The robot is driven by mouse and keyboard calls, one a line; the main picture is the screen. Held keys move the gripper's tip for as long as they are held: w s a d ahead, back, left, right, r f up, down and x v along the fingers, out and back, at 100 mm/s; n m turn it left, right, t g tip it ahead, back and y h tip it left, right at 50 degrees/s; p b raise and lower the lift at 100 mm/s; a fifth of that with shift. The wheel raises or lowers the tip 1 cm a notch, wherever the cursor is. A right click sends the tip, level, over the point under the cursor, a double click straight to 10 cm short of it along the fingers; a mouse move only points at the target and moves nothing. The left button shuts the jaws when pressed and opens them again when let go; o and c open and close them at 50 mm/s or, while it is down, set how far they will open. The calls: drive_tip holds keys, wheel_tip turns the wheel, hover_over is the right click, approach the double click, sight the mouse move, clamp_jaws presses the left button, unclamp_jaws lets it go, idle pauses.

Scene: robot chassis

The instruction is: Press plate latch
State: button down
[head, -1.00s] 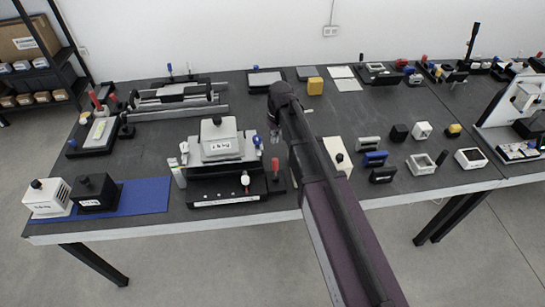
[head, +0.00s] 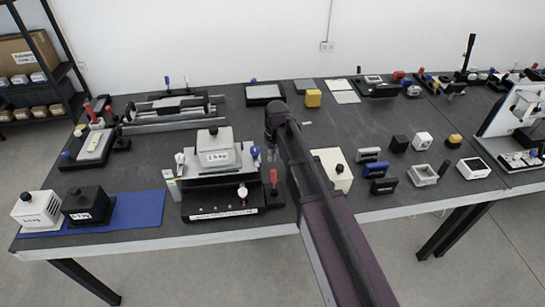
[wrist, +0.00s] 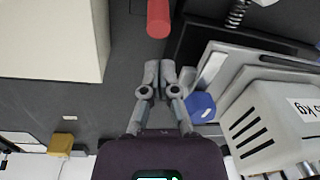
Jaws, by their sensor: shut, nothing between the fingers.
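The press station (head: 218,204) has a black base with a white label. A light grey weight block (head: 214,148) with a "kg" label rests on its grey plate. A blue knob (head: 254,152) stands at its right side and a red-topped handle (head: 273,177) at its right front. My gripper (wrist: 167,72) is shut and empty, pointing down just right of the blue knob. In the wrist view the blue knob (wrist: 200,107) is close beside the fingers, apparently apart, and the red handle (wrist: 158,18) is beyond the fingertips. I cannot tell which part is the latch.
A white block (head: 36,209) and a black block (head: 88,202) sit on a blue mat (head: 140,211) at the left. Small blocks and frames fill the right side.

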sight(273, 176)
drive_tip(key=shift+s+a+f+b, duration=0.1)
drive_tip(key=shift+f+b, duration=1.25)
drive_tip(key=shift+f, duration=0.15)
drive_tip(key=shift+a+f+b, duration=0.1)
drive_tip(key=shift+f+b, duration=1.25)
drive_tip(key=shift+f, duration=0.15)
drive_tip(key=shift+s+a, duration=0.15)
drive_tip(key=shift+a, duration=0.05)
